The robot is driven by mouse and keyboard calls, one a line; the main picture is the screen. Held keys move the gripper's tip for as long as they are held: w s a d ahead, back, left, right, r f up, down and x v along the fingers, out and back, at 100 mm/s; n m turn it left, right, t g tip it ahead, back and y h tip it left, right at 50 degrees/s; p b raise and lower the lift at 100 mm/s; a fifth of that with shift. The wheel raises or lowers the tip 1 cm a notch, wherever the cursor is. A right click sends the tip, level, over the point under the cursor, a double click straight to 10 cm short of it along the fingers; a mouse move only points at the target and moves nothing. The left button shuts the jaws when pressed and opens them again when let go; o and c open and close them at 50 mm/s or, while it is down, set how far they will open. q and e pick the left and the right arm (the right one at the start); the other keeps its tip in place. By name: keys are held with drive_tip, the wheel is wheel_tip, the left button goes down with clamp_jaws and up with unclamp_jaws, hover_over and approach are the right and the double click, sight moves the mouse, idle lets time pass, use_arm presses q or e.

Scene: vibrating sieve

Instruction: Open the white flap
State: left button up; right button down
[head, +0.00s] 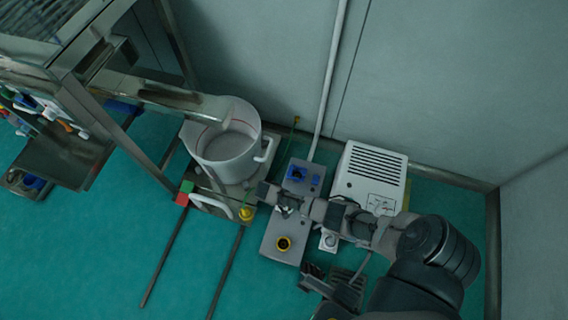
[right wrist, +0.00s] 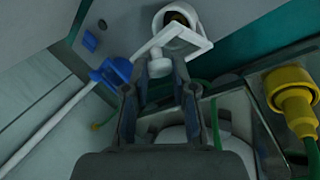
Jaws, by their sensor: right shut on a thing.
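The white flap (right wrist: 190,47), a square open frame, shows in the right wrist view beside a white ring with a dark orange centre. My right gripper (right wrist: 160,72) reaches up to it and is shut on its near part. In the head view my right arm comes in from the lower right. There, the right gripper (head: 287,204) lies over the grey control box (head: 270,232) and hides most of the flap. A dark jaw-like part (head: 338,289) shows at the bottom of the head view; I cannot tell whether it is my left gripper.
A white bucket (head: 228,150) stands left of the control box, under a metal chute (head: 160,95). A white vented unit (head: 368,175) stands to the right. Green floor (head: 110,250) is open at lower left.

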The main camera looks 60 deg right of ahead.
drive_tip(key=shift+w+a+f, duration=0.1)
drive_tip(key=shift+w+a, duration=0.1)
drive_tip(key=shift+a, duration=0.25)
drive_tip(key=c, duration=0.9)
unclamp_jaws()
drive_tip(key=shift+d+f, duration=0.1)
drive_tip(key=shift+f, duration=0.05)
drive_tip(key=shift+c, duration=0.2)
drive_tip(key=shift+r, duration=0.5)
drive_tip(key=v, duration=1.1)
